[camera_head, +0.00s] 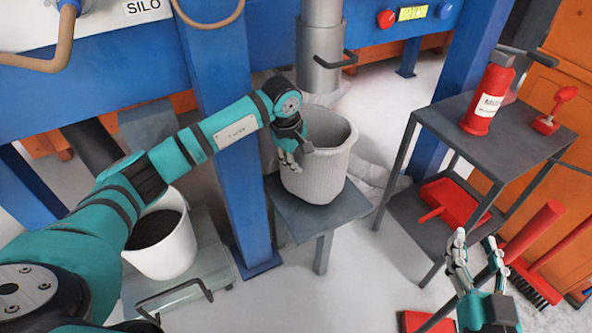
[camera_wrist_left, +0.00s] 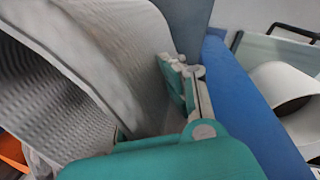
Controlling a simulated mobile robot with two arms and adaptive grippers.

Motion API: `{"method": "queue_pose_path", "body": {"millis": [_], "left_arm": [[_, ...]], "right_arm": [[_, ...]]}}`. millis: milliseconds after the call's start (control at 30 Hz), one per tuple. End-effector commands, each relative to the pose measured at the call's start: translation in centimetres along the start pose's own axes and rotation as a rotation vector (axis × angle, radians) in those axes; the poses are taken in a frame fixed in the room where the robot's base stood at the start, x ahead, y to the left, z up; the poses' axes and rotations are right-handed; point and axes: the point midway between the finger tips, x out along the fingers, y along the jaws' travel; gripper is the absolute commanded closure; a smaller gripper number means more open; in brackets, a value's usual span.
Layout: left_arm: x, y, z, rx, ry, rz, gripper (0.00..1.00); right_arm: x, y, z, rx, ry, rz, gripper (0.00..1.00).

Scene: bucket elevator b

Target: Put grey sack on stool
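The grey sack (camera_head: 318,170) is a ribbed, open-topped, tub-like container. It stands upright on the small dark grey stool (camera_head: 335,211), beneath the metal spout. In the left wrist view the sack (camera_wrist_left: 125,65) fills the left side, with its opening toward the left. My left gripper (camera_head: 292,158) is at the sack's left side, close against its wall. Its fingers (camera_wrist_left: 187,88) lie close together beside the wall in the left wrist view; whether they pinch any sack material is hidden. My right gripper (camera_head: 476,262) is open and empty, at lower right.
A blue post (camera_head: 240,190) stands just left of the stool. A white bucket (camera_head: 165,245) with dark contents stands on a platform at left. A grey shelf table (camera_head: 500,125) with a red bottle (camera_head: 488,98) is at right. Floor between stool and shelf is clear.

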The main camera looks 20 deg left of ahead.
Motion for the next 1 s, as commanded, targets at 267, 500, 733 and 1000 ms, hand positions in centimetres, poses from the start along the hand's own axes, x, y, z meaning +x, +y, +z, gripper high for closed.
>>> {"method": "queue_pose_path", "body": {"millis": [267,500,733,1000], "left_arm": [[2.6,-0.5,0.0,0.001,0.000,0.002,1.00],[2.6,-0.5,0.0,0.002,0.000,0.002,1.00],[2.7,-0.6,0.0,0.002,0.000,-0.001,0.71],[2.6,-0.6,0.0,0.001,0.000,-0.001,0.71]], "right_arm": [[0.0,-0.4,-3.0,0.004,0.175,-0.009,0.60],[0.0,-0.4,-3.0,0.005,0.178,-0.009,0.60],[0.0,-0.4,-3.1,0.005,0.180,-0.009,0.60],[0.0,-0.4,-3.1,0.004,0.179,-0.009,0.60]]}}
